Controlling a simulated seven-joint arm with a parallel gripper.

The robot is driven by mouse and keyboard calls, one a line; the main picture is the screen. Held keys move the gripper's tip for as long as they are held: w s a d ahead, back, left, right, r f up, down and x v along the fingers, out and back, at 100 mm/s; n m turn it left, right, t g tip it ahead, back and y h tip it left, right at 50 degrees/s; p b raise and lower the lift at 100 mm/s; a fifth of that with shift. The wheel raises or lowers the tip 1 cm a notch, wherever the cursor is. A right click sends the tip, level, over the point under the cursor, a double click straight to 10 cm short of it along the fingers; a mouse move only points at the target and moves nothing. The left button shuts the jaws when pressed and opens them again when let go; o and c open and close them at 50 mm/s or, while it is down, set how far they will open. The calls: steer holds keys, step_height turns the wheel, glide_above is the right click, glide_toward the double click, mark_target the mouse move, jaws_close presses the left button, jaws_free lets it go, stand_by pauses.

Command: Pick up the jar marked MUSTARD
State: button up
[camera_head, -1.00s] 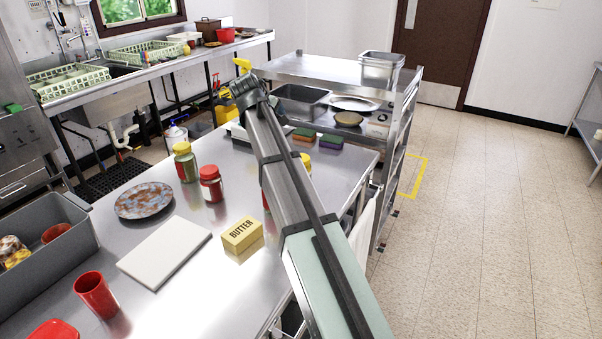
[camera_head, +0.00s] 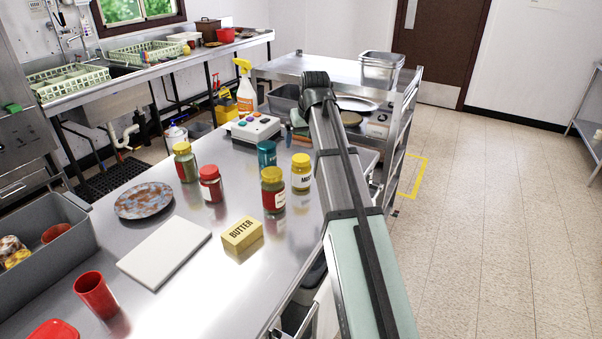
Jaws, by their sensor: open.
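A jar with a yellow lid and a white label (camera_head: 301,174) stands upright on the steel table (camera_head: 190,285), just left of my arm. Its label shows letters that look like "MU", the rest turned away, so it looks like the MUSTARD jar. A yellow-lidded jar with red contents (camera_head: 273,190) stands close in front of it, to the left. A teal jar (camera_head: 267,154) stands behind, to the left. My arm rises from the lower right past the jars. My gripper does not show.
A red-lidded jar (camera_head: 210,185), a yellow-lidded green jar (camera_head: 184,163), a speckled plate (camera_head: 144,200), a white board (camera_head: 165,251) and a butter box (camera_head: 242,234) share the table. A button box (camera_head: 253,128) and spray bottle (camera_head: 244,88) stand behind.

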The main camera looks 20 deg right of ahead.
mark_target(301, 158)
steer(key=x, duration=1.3)
steer(key=shift+f, duration=0.35)
steer(key=shift+s, duration=0.1)
steer(key=shift+c, duration=0.3)
steer(key=c, duration=1.2)
steer(key=shift+c, duration=0.4)
steer(key=shift+r, duration=0.2)
